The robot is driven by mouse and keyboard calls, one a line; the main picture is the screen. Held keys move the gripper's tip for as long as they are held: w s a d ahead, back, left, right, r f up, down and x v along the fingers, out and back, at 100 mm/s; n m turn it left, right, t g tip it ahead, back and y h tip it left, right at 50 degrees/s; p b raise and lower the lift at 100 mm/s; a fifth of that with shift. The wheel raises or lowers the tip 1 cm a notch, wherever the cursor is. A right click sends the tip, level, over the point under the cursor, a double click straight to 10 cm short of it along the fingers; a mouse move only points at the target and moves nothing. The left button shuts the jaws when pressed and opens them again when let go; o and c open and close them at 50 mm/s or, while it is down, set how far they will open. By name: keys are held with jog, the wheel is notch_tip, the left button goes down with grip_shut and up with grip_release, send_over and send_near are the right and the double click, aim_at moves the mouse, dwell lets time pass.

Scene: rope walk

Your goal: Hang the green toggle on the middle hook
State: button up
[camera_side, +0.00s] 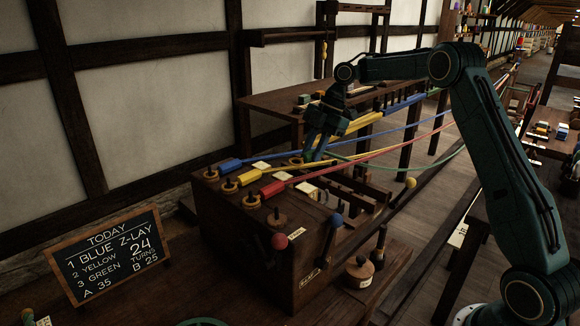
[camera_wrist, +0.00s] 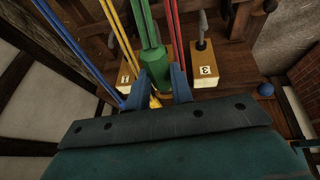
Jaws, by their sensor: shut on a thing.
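My gripper (camera_wrist: 160,84) is shut on the green toggle (camera_wrist: 151,66), which sits between the two blue fingers in the wrist view. Its green rope (camera_wrist: 142,18) runs away toward the top of that view. In the side view my gripper (camera_side: 314,153) is above the far side of the wooden headstock, and the green rope (camera_side: 400,154) sags off to the right. In the wrist view a numbered block stands left of the toggle (camera_wrist: 124,80) and one marked 3 (camera_wrist: 207,74) stands to its right. What lies between them is mostly hidden by toggle and fingers; I cannot make out the middle hook.
Blue (camera_side: 230,163), yellow (camera_side: 249,177) and red (camera_side: 272,188) toggles lie along the headstock (camera_side: 232,222), with taut ropes running right close to my gripper. A chalkboard (camera_side: 110,254) stands at left.

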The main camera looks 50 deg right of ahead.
jog(key=w+d+f, duration=0.1)
jog(key=d+f, duration=0.2)
jog(key=d, duration=0.2)
jog(key=shift+w+d+t, duration=0.15)
jog(key=shift+d+t, duration=0.1)
jog(key=shift+t, duration=0.05)
jog(key=shift+f, duration=0.15)
jog(key=shift+f, duration=2.95)
jog(key=shift+f, duration=0.3)
jog(key=o, duration=0.9)
jog(key=shift+r, duration=0.15)
